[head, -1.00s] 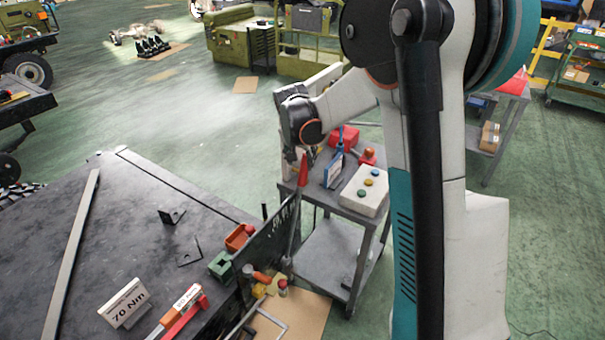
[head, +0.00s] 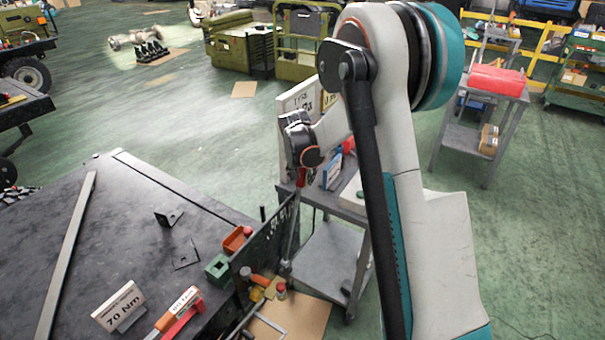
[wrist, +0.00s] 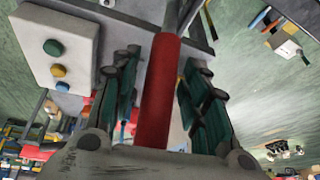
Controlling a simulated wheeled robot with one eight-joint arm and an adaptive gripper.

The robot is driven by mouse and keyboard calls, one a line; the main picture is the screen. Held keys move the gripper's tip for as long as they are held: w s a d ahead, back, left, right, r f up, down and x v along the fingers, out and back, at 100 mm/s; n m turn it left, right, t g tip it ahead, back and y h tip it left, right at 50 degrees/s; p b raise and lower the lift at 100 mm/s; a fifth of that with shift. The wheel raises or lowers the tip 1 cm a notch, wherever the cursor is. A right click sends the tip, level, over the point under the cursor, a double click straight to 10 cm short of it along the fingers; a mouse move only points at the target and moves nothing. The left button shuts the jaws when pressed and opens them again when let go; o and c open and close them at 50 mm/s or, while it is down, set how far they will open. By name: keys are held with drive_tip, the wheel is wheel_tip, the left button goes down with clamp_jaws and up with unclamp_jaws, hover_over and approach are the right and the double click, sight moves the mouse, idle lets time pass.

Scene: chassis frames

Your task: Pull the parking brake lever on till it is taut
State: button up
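The parking brake lever's red grip (head: 302,178) shows just below my gripper (head: 303,168) in the head view. Its thin grey shaft (head: 292,232) runs down beside the dark bench panel, leaning slightly. In the wrist view the red grip (wrist: 162,92) stands between the two fingers of my gripper (wrist: 165,66), one finger on each side. Narrow gaps seem to show between the grip and the fingers, so the gripper looks open around it. Contact on the far sides is hidden. The lever's lower end is partly hidden by parts at the bench edge.
The dark bench (head: 120,220) lies left, with brackets, a green block (head: 218,268) and a 70 Nm sign (head: 118,305). A grey cart (head: 325,262) stands close behind the lever, carrying a white button box (wrist: 60,50).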

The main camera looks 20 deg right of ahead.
clamp_jaws()
drive_tip(key=s+a+r+t+h+b, duration=0.1)
drive_tip(key=s+a+h, duration=0.1)
drive_tip(key=s+a, duration=0.2)
drive_tip(key=s+a+r+t+h+b, duration=0.1)
drive_tip(key=s+a, duration=0.3)
drive_tip(key=a, duration=0.4)
drive_tip(key=shift+s+a+t+h+b, duration=0.25)
drive_tip(key=shift+a+t+h+b, duration=0.15)
drive_tip(key=shift+b, duration=0.1)
drive_tip(key=shift+r, duration=0.1)
drive_tip(key=shift+o, duration=1.7)
unclamp_jaws()
drive_tip(key=shift+d, duration=0.1)
drive_tip(key=shift+r, duration=0.1)
